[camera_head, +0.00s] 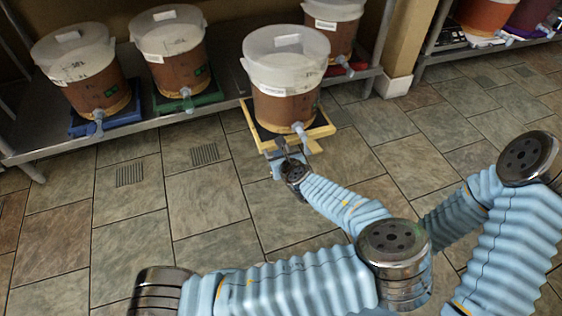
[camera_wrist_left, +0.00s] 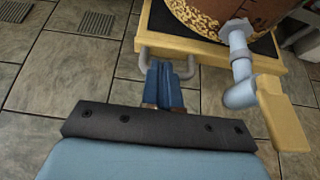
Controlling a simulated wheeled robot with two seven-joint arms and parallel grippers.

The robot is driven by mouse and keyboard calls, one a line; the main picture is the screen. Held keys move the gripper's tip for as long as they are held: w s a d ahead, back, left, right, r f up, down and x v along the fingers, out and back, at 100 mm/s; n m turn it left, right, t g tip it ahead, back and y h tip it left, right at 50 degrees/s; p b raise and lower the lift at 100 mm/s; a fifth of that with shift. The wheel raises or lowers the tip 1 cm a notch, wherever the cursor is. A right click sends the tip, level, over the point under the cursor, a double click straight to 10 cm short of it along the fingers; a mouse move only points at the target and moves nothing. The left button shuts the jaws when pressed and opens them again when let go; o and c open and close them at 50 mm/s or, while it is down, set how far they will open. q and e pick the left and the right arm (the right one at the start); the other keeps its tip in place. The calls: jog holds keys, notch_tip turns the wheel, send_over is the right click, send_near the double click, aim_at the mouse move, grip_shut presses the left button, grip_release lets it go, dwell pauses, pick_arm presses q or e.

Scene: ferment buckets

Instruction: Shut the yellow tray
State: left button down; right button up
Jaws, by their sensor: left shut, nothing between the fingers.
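The yellow tray (camera_head: 255,128) sticks out from the metal shelf over the floor, with a lidded bucket (camera_head: 288,85) of brown liquid standing on it. In the left wrist view the tray's front edge (camera_wrist_left: 195,47) carries a grey handle (camera_wrist_left: 190,68). My left gripper (camera_head: 283,160) is at the front of the tray. Its blue fingers (camera_wrist_left: 165,84) are shut with nothing between them, and their tips are at the handle; I cannot tell whether they touch it. My right gripper is not in view, though part of the right arm shows at the right.
The bucket's grey spigot (camera_wrist_left: 238,70) with a yellow lever (camera_wrist_left: 283,115) hangs out beyond the tray front, right of my fingers. Buckets on a blue tray (camera_head: 108,122) and a green tray (camera_head: 188,102) stand on the shelf (camera_head: 60,146). The tiled floor in front is clear.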

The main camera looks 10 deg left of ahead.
aim_at(271, 147)
pick_arm(q)
jog(key=b+x, duration=0.1)
jog(key=x, duration=0.4)
jog(key=shift+w+a, duration=0.1)
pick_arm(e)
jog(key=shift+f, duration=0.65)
